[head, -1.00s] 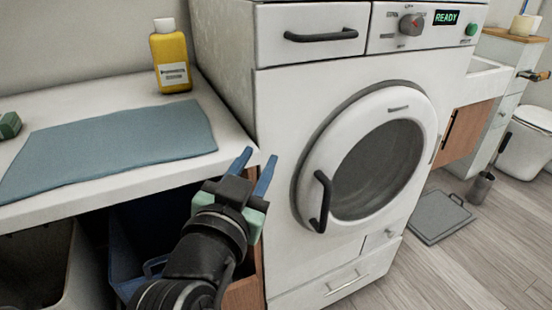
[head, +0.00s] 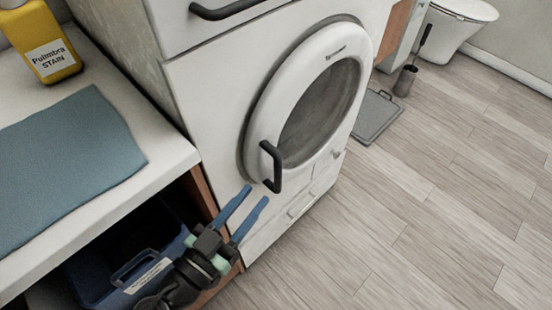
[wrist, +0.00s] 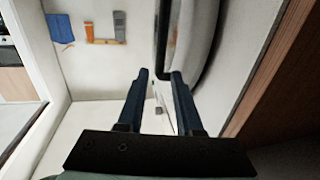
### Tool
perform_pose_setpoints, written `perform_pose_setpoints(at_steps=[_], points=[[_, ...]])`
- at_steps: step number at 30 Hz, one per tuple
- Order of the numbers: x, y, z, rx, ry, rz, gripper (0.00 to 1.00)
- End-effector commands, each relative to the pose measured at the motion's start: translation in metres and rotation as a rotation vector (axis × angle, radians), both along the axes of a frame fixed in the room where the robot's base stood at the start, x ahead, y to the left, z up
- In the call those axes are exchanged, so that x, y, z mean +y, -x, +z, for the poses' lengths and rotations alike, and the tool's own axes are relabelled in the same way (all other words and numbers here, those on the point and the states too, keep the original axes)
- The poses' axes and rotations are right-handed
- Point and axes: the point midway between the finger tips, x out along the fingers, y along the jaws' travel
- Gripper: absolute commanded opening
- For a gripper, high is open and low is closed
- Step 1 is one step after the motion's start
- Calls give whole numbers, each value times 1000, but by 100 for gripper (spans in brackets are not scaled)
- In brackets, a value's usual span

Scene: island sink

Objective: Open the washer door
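The washer (head: 190,90) is white. Its round white door (head: 265,100) with a dark glass window looks shut. A black bar handle (head: 274,168) stands upright on the door's left side. My gripper (head: 257,194) is open and empty, just below and left of the handle in the head view, with its blue fingers pointing up toward it. In the wrist view my gripper (wrist: 159,74) has its fingers apart, and the door's curved edge (wrist: 203,45) is just beyond the right finger. A dark upright strip (wrist: 161,40) between the fingertips may be the handle; I cannot tell whether they touch.
A white counter (head: 150,185) with a blue-grey mat (head: 75,155) and a yellow stain bottle (head: 45,45) is left of the washer. A blue bin (head: 115,275) sits under it. The wooden floor (head: 430,210) in front is clear. A grey scale-like slab (head: 378,117) lies beyond the washer.

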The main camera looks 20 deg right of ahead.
Motion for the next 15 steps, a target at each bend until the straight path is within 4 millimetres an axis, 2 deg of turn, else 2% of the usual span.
perform_pose_setpoints(at_steps=[6, 15], points=[[-42, -25, 1, 0, -1, -3, 35], [-76, -46, 0, 0, -1, -1, 35]])
